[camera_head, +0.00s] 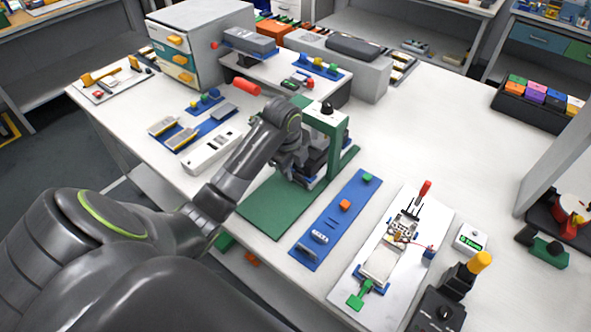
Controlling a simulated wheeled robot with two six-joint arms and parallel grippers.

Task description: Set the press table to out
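The press is a green upright frame (341,128) with a black knob on top, standing on a green base plate (268,212) in the middle of the bench. The press table is mostly hidden behind my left wrist and inside the frame, so I cannot tell its position. My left arm reaches in from the lower left. My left gripper (300,165) is at the left front side of the press frame, over the back of the base plate. Its fingers blend with the dark parts there, so their opening and any contact are unclear. My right gripper does not show.
Right of the press lie a blue strip (325,236) with small parts and a white board (358,262) with a red-handled clamp. A white power strip (208,155) lies left. A raised shelf (275,70) stands behind. The bench is clear at right centre.

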